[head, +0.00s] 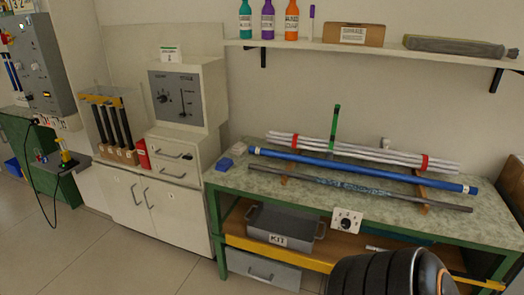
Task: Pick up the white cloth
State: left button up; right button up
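A small whitish folded thing (237,147) lies at the left end of the green workbench top (222,178), near the back edge. It may be the white cloth, but it is too small to be sure. A small blue block (224,164) lies just in front of it. No gripper of mine shows in the head view, so I cannot see what either one holds.
White bundled rods (375,152), a blue rod (360,170) and a dark grey rod (290,176) lie along the bench on wooden supports. A grey KIT bin (262,222) sits below. A shelf (330,46) with bottles hangs above. A white cabinet (150,208) stands left.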

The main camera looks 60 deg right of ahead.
aim_at(238, 148)
jog(key=z, duration=1.65)
